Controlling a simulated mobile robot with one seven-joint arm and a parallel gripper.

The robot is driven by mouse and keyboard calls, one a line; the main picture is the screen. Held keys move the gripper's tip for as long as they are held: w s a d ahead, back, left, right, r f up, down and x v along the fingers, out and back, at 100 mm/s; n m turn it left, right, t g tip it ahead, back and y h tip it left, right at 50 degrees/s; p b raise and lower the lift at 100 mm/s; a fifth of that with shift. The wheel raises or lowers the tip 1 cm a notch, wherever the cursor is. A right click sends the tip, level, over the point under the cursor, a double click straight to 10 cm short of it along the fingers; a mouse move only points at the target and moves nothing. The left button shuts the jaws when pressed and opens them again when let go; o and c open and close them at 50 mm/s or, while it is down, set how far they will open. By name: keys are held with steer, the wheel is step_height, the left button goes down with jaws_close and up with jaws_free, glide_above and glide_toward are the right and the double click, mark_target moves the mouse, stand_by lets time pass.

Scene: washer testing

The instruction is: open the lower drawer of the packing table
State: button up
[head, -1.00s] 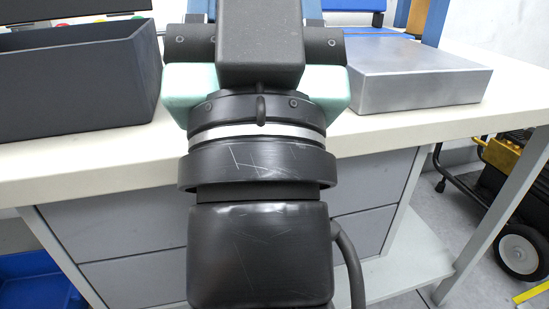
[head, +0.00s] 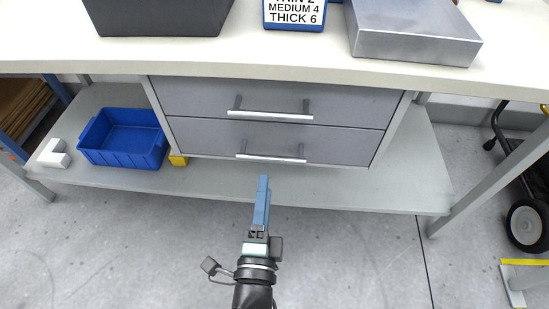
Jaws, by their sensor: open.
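The packing table (head: 300,70) has two grey drawers under its white top. The lower drawer (head: 205,136) is shut, its front level with the upper drawer (head: 180,97). Its handle is a white horizontal bar (head: 271,159) on two dark posts. My gripper (head: 263,180) is in the lower middle of the head view, in front of the table and just below the lower handle in the picture. It is seen edge-on, with its blue fingers pointing at the drawers. It is open and I see nothing held. It looks apart from the handle.
A blue bin (head: 125,138), a white block (head: 53,154) and a yellow object (head: 178,160) are on the lower shelf (head: 380,190). On the top stand a dark box (head: 158,15), a labelled blue box (head: 295,14) and a metal block (head: 415,35). The floor in front is clear.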

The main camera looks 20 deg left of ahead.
mark_target(271, 157)
steer(key=shift+m, duration=0.5)
steer(key=w+a+f, duration=0.1)
steer(key=w, duration=0.2)
steer(key=w+a+f, duration=0.1)
steer(key=w, duration=0.3)
steer(key=w+a+f, duration=0.1)
steer(key=w, duration=0.2)
steer(key=shift+w, duration=0.25)
jaws_close()
stand_by(0.9)
